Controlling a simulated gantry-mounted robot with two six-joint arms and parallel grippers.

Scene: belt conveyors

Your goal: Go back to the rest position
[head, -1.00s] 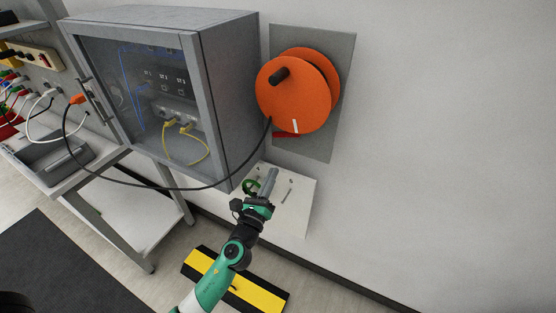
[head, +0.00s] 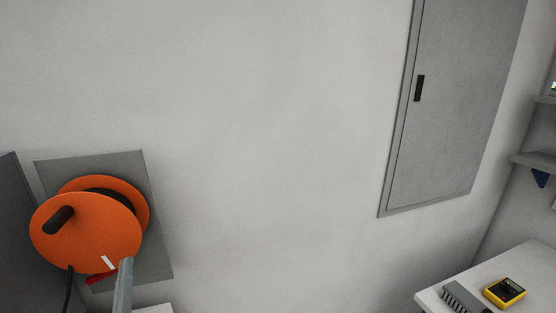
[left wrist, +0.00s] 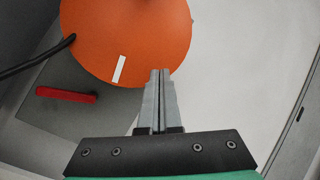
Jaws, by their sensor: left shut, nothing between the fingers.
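My left gripper (head: 125,270) shows at the bottom left of the head view, its grey fingers in front of the lower right of the orange cable reel (head: 85,235). In the left wrist view the two fingers (left wrist: 160,75) are together and empty, pointing at the reel (left wrist: 125,35). Whether the fingertips touch the reel cannot be told. My right gripper is not in view.
The reel sits on a grey wall plate (head: 155,240), with a red lever (left wrist: 66,95) beside it. A black cable (left wrist: 35,60) runs from the reel. A grey wall cabinet (head: 455,110) and a table (head: 520,265) with a yellow meter (head: 504,292) are at right. The middle wall is bare.

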